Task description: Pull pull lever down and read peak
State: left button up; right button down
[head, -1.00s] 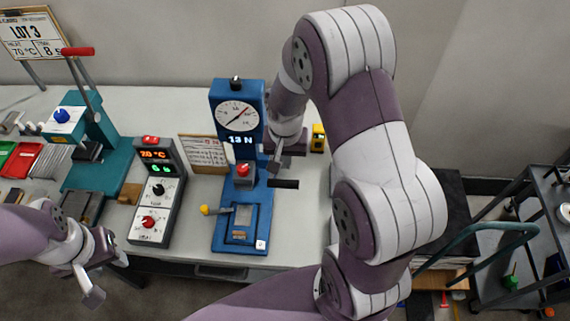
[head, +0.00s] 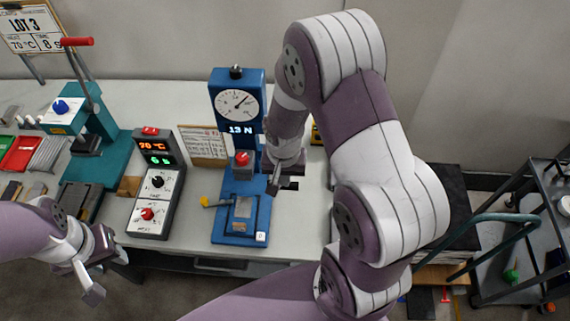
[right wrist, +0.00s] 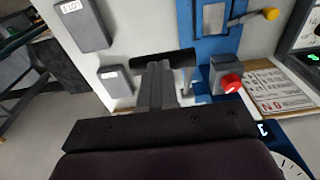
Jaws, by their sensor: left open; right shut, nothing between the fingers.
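The blue pull tester (head: 251,208) stands on the bench in the head view. Its round dial (head: 237,103) sits above a lit display (head: 241,129) that reads 13 N. The pull lever's black grip (right wrist: 178,60) juts from the tester's side in the right wrist view; in the head view my right gripper mostly covers it. My right gripper (head: 277,184) is shut and empty, with its fingertips (right wrist: 158,68) over the grip. Whether they touch it I cannot tell. My left gripper (head: 94,278) is open and empty in front of the bench edge.
A grey control box (head: 157,190) with lit displays stands left of the tester. A teal press (head: 97,160) with a red-handled lever is further left. A paper card (head: 203,143) stands behind. Grey boxes (right wrist: 76,24) lie beyond the grip. A cart (head: 525,235) stands at right.

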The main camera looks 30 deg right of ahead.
notch_tip(320, 180, up, 13)
jog(key=p, duration=0.1)
dwell(0.6)
jog(key=s+a+f+n+b, duration=0.3)
jog(key=s+f+n+b, duration=0.3)
jog(key=f, duration=0.2)
jog(key=shift+f+n+t+y, duration=0.25)
jog(key=shift+n+t+y, duration=0.05)
jog(key=shift+s, duration=0.15)
